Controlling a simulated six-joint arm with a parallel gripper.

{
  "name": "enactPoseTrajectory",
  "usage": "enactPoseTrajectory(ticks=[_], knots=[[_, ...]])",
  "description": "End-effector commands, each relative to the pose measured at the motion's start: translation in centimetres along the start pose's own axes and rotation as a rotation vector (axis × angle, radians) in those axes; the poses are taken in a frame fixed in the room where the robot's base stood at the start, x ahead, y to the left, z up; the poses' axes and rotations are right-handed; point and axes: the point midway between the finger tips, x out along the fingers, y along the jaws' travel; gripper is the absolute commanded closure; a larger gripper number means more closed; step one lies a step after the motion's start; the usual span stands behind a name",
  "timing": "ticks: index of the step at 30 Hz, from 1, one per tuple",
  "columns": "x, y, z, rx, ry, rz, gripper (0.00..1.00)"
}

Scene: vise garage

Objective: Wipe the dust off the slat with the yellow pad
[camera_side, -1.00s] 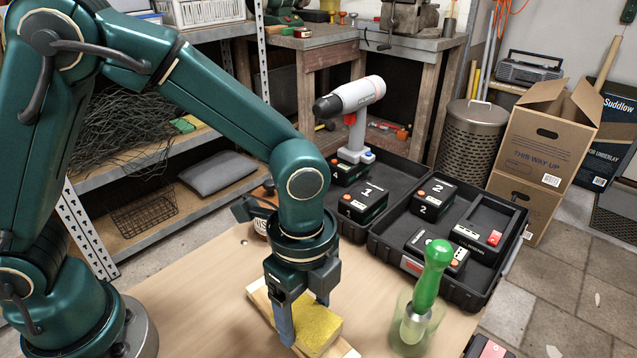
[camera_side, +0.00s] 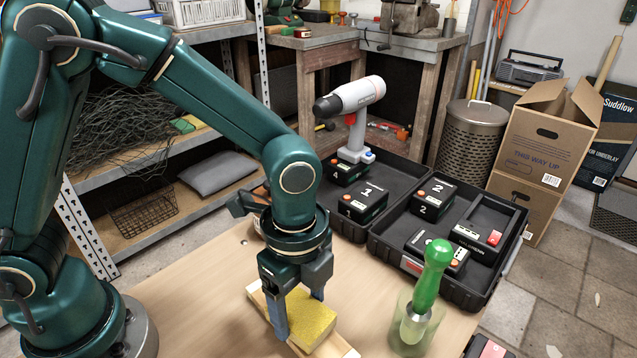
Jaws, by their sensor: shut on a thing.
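The yellow pad (camera_side: 308,320) lies on the pale wooden slat (camera_side: 346,351) on the table. My gripper (camera_side: 298,316) is shut on the yellow pad, one finger on its left side and the other at its far right side. The pad covers the middle of the slat, and one end of the slat shows at the near right and a strip shows at the left. I cannot make out the dust on the slat in this view.
A glass jar (camera_side: 408,328) with a green-handled tool (camera_side: 431,275) stands right of the slat. Behind it is an open black case (camera_side: 380,249) with numbered batteries and a grey drill (camera_side: 352,100). The table (camera_side: 190,290) is clear left of the slat.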

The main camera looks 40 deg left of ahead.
Motion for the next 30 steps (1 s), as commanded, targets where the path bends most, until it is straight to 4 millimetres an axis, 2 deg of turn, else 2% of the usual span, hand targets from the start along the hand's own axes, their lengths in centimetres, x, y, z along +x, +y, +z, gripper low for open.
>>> enactPoseTrajectory(ticks=[21, 23, 24, 30], knots=[[-0.1, -1.0, 6.4, -0.003, 0.0, -0.001, 0.71], [-0.7, -1.1, 6.2, 0.001, 0.001, -0.004, 0.71], [-1.9, -1.1, 6.2, 0.001, 0.003, -0.011, 0.71], [-3.6, -1.0, 6.2, 0.001, 0.001, -0.004, 0.71]])
